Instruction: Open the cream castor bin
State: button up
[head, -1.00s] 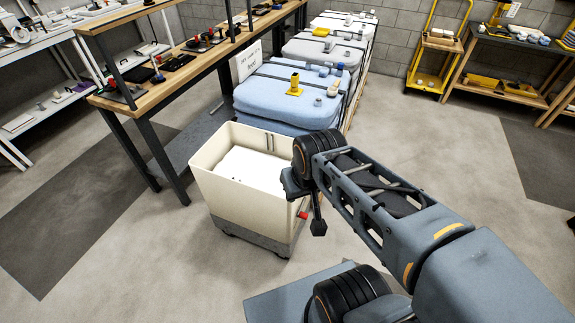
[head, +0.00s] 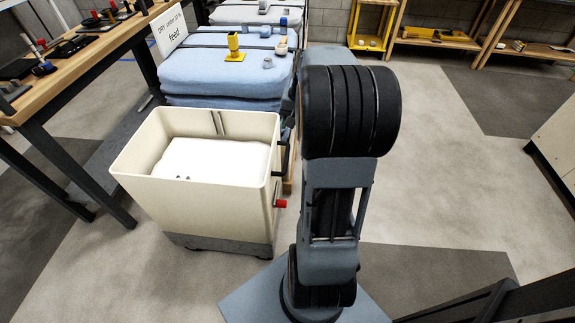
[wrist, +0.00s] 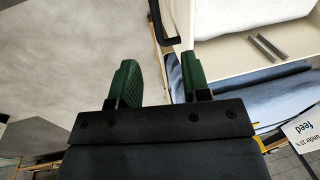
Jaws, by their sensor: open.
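The cream castor bin (head: 150,205) stands upright on the floor, left of my arm in the head view. Its top shows an open rim with a flat white surface lower inside. A dark bar handle (head: 284,158) and a red knob (head: 280,203) are on its right side. My gripper is hidden behind my arm in the head view. In the wrist view its green fingers (wrist: 158,84) are apart with nothing between them. The bin's cream wall (wrist: 218,52) lies beyond them at upper right, with a dark bar (wrist: 155,22) near its edge.
Stacked blue bales (head: 215,75) with a yellow fitting (head: 234,48) and a feed sign (head: 169,30) stand behind the bin. A workbench (head: 55,95) runs along the left. Open floor (head: 450,165) lies to the right.

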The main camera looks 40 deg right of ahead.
aim_at(287, 156)
jog(key=f+b, duration=0.1)
jog(key=f, duration=0.4)
jog(key=w+f+b, duration=0.1)
jog(key=f, duration=0.3)
jog(key=f+b, duration=0.1)
jog(key=f, duration=0.4)
jog(key=shift+w+a+f+b, duration=0.3)
jog(key=shift+w+a+b, duration=0.05)
jog(key=shift+w+a, duration=0.05)
jog(key=shift+c, duration=0.3)
grip_shut()
